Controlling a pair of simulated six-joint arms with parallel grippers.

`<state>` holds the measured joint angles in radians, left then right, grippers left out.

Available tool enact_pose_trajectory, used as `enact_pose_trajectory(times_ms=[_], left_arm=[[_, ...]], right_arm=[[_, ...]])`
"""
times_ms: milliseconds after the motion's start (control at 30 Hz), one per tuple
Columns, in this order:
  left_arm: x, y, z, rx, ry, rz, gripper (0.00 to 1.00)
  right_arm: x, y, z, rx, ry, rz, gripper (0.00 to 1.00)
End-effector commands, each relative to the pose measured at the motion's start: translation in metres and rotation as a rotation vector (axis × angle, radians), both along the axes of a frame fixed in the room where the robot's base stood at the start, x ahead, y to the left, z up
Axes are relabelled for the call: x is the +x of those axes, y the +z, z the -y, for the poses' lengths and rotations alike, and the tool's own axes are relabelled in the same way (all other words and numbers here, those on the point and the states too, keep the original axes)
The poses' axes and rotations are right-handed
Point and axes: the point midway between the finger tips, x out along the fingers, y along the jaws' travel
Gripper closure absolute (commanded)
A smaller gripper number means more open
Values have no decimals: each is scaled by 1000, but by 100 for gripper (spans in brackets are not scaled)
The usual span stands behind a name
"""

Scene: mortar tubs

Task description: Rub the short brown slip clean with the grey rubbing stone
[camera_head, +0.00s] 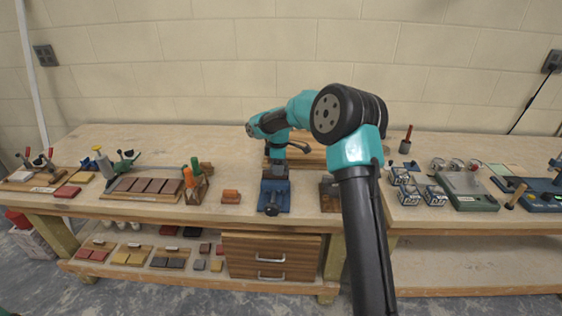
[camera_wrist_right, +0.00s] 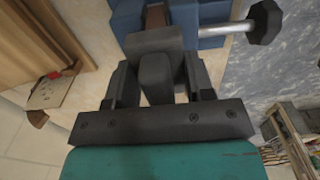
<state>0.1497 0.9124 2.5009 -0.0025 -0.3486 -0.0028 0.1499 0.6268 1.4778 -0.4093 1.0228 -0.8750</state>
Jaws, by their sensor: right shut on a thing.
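My right gripper (camera_head: 277,160) is at the blue vise (camera_head: 272,196) in the middle of the bench. In the right wrist view my right gripper (camera_wrist_right: 158,85) is shut on the grey rubbing stone (camera_wrist_right: 153,42). The far end of the stone is at the brown slip (camera_wrist_right: 155,15), which sits between the blue jaws of the vise (camera_wrist_right: 127,18). Only a small part of the slip shows, and I cannot tell whether the stone touches it. In the head view the slip and the stone are largely hidden by the gripper. My left gripper is not in view.
Left of the vise are an orange-brown block (camera_head: 231,197), a holder with green and orange-handled tools (camera_head: 195,185) and a tray of brown slips (camera_head: 112,194). Wire-framed cubes (camera_head: 411,194) and a green device (camera_head: 466,192) stand to the right. Drawers (camera_head: 271,262) are below.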

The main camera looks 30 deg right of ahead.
Motion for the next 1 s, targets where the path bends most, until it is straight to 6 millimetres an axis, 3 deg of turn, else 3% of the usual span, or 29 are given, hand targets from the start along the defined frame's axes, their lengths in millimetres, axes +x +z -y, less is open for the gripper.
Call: enact_pose_trajectory(times_ms=[367,800,1000], left_arm=[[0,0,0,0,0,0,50],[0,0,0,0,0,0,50],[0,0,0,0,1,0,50]], right_arm=[[15,-3,-19,0,-14,2,81],[-2,-4,2,0,5,0,81],[-4,22,5,0,1,3,81]])
